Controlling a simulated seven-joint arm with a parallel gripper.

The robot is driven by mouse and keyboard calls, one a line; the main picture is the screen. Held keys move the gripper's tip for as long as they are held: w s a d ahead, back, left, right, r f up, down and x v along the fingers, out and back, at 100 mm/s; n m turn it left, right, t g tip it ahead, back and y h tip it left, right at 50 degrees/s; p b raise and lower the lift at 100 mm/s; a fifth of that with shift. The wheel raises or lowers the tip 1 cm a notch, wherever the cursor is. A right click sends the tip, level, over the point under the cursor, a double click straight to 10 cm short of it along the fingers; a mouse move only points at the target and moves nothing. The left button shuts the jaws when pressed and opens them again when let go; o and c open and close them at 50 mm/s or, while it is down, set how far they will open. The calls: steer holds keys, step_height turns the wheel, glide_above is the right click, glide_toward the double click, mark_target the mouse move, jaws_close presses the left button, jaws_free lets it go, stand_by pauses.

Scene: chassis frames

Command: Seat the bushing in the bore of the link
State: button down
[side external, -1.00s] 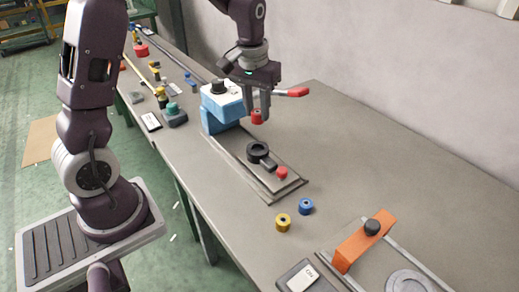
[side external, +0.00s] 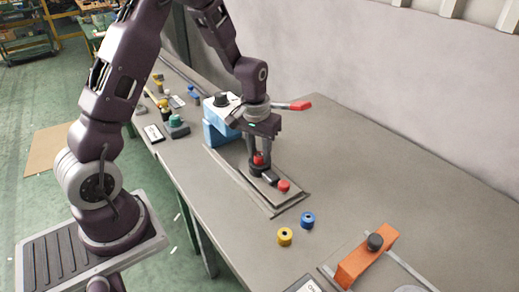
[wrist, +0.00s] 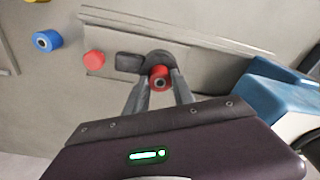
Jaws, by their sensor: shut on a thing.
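My gripper (side external: 258,153) is shut on a red bushing (wrist: 160,78) with a dark hole in its middle. In the side external view the bushing sits right at the top of the black link's ring (side external: 257,171). In the wrist view the bushing covers much of the ring, and the dark link (wrist: 130,62) extends left from it. The bore is hidden behind the bushing, so I cannot tell whether the bushing has entered it. A red round piece (side external: 284,186) is at the link's other end; it also shows in the wrist view (wrist: 93,64).
A blue bushing (side external: 308,220) and a yellow bushing (side external: 285,236) stand on the table in front of the plate (side external: 275,210). A blue block (side external: 217,132) is close behind my gripper, with a red-ended lever (side external: 300,105) nearby. An orange bar (side external: 367,257) lies front right. The table's right side is clear.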

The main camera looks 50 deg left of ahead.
mark_target(257, 158)
steer(key=shift+f, duration=0.15)
steer(key=c, duration=1.1)
jaws_free()
step_height(257, 158, up, 12)
steer(key=s+r, duration=0.1)
steer(key=s+d+r+m+t, duration=0.2)
steer(key=s+d+r+m, duration=0.1)
steer(key=s+d+r, duration=0.65)
steer(key=s, duration=0.4)
steer(key=s+m+t, duration=0.1)
steer(key=s, duration=0.3)
steer(key=s+d+f+m+t, duration=0.1)
steer(key=s, duration=0.3)
steer(key=shift+s+f+h, duration=0.1)
steer(key=shift+s+h, duration=0.2)
steer(key=shift+s, duration=0.05)
